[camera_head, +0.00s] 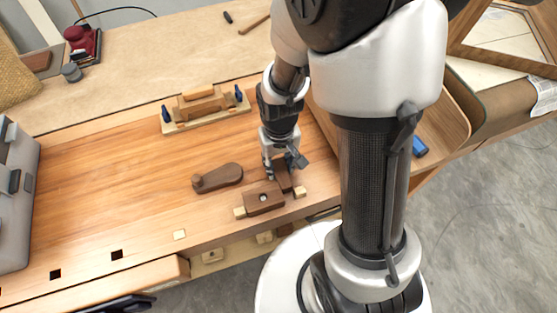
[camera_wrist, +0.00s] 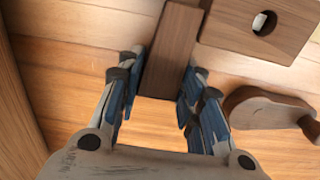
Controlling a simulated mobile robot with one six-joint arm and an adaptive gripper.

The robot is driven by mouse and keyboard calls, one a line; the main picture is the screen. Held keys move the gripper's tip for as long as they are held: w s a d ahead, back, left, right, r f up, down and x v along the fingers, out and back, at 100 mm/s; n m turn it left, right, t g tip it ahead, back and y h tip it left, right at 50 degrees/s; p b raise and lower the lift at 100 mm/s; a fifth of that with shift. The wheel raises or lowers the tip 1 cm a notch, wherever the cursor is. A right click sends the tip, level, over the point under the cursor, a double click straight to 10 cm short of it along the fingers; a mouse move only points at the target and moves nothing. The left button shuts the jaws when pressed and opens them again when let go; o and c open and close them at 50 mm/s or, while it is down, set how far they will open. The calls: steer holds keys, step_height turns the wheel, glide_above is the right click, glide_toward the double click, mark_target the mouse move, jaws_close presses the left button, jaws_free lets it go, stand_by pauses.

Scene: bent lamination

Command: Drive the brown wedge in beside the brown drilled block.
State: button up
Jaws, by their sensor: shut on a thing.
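The brown wedge (camera_wrist: 174,48) is a plain dark wooden bar between my fingertips in the wrist view. My gripper (camera_wrist: 163,76) is shut on its near end. In the head view my gripper (camera_head: 283,170) points down over the wedge (camera_head: 284,184), which is partly hidden by the fingers. The brown drilled block (camera_head: 263,199) lies on the bench just left of the wedge, with a round hole in it. In the wrist view the drilled block (camera_wrist: 233,22) is right beside the wedge; I cannot tell whether they touch.
A brown paddle-shaped wooden piece (camera_head: 218,178) lies left of my gripper. Light wooden pegs (camera_head: 299,192) flank the block area near the front edge. A wooden form with blue clamps (camera_head: 203,108) stands behind. The bench's left middle (camera_head: 110,180) is clear.

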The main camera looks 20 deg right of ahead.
steer(key=shift+s, duration=0.35)
steer(key=shift+f, duration=0.15)
stand_by(0.4)
steer(key=o, duration=1.2)
steer(key=shift+r, duration=0.2)
steer(key=shift+r+p, duration=2.9)
steer(key=shift+r, duration=0.45)
steer(key=shift+r, duration=0.1)
